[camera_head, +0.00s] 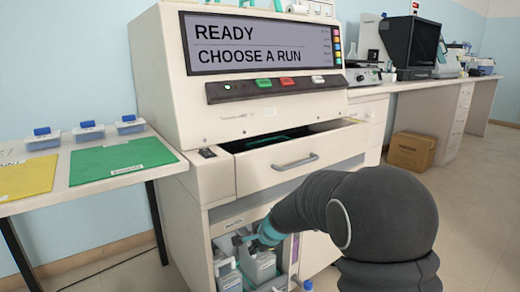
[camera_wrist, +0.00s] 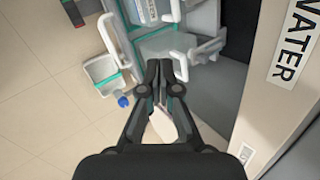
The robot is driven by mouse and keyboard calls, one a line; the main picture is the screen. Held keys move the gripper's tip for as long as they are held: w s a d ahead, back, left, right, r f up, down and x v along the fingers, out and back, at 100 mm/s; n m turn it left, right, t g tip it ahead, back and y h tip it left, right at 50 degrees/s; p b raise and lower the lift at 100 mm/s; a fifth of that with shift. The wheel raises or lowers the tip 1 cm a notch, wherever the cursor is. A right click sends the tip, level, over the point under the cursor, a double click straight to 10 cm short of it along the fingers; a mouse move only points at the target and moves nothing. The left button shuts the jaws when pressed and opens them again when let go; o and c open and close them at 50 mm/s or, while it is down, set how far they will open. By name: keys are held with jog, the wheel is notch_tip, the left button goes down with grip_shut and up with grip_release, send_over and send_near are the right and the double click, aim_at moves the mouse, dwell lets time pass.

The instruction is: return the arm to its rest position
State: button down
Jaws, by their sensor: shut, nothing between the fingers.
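My arm (camera_head: 340,215) is dark grey and reaches from the lower right of the head view to the open lower bay of the staining machine (camera_head: 160,75). Its wrist end is at the bay's opening, in front of the grey-white containers (camera_head: 258,265); my fingertips cannot be made out there. In the wrist view my gripper (camera_wrist: 159,68) is shut and empty, its two fingers together. Beyond the fingertips are white-handled containers with teal trim (camera_wrist: 168,42). Whether the fingertips touch anything is unclear.
The machine's drawer (camera_head: 290,155) stands partly open above my wrist. A panel labelled WATER (camera_wrist: 296,40) is close on the right in the wrist view. A side table with a green folder (camera_head: 120,160) stands left. Floor (camera_head: 475,215) is clear on the right.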

jog(key=s+d+r+n+h+p, duration=0.1)
jog(key=s+d+r+n, duration=0.3)
jog(key=s+r, duration=0.45)
jog(key=s+d+r+n+p, duration=0.1)
jog(key=s+d+r+n, duration=0.2)
jog(key=s+d+r, duration=0.35)
jog(key=s+d+r+n+h+p, duration=0.1)
jog(key=s+d+n, duration=0.2)
jog(key=s, duration=0.7)
jog(key=s+d+r+n+h+p, duration=0.1)
jog(key=s+d, duration=0.3)
jog(key=s, duration=0.6)
jog(key=shift+s+r+n+h, duration=0.25)
jog(key=shift+r+n+h, duration=0.35)
jog(key=shift+n, duration=0.3)
